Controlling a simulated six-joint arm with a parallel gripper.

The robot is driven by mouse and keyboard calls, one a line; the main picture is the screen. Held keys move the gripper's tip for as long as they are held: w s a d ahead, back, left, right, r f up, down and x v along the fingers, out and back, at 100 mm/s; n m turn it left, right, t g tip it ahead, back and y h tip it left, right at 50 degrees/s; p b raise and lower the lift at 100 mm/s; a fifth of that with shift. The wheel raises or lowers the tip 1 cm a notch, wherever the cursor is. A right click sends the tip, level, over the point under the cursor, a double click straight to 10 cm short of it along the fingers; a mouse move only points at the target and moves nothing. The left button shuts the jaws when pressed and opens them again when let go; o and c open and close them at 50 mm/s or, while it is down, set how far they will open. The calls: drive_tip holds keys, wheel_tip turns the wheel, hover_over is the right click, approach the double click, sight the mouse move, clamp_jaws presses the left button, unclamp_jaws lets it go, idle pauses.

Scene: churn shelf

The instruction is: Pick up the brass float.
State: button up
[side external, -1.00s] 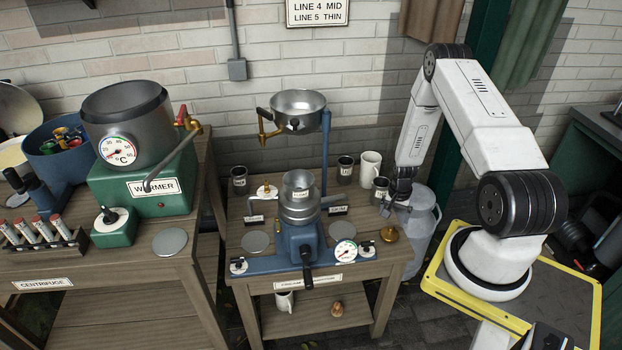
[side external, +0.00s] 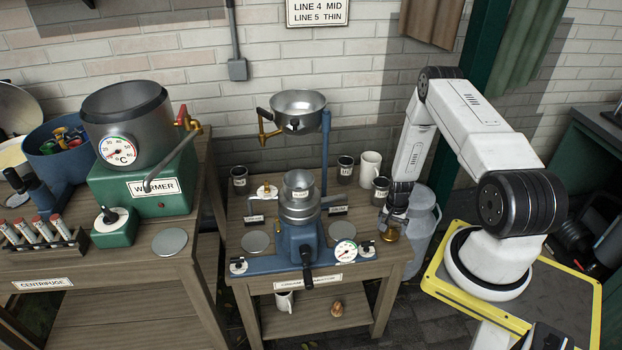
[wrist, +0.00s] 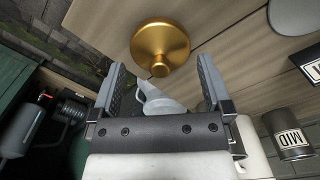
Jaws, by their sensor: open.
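The brass float (wrist: 161,42) is a round golden disc with a small knob, seen in the wrist view just beyond my fingertips. In the side view the float (side external: 389,234) sits at the right end of the middle wooden table, partly hidden by my gripper. My gripper (side external: 393,220) points down close over it there. In the wrist view my gripper (wrist: 160,70) is open, with the knob roughly centred between the two fingers. Nothing is held. I cannot tell whether a finger touches the float.
A blue separator with a steel bowl (side external: 300,200) stands mid-table. A grey can (side external: 425,222) stands beside the table's right edge. The wrist view shows a cup labelled MID (wrist: 289,133).

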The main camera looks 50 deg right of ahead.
drive_tip(key=shift+f, duration=1.1)
drive_tip(key=c, duration=1)
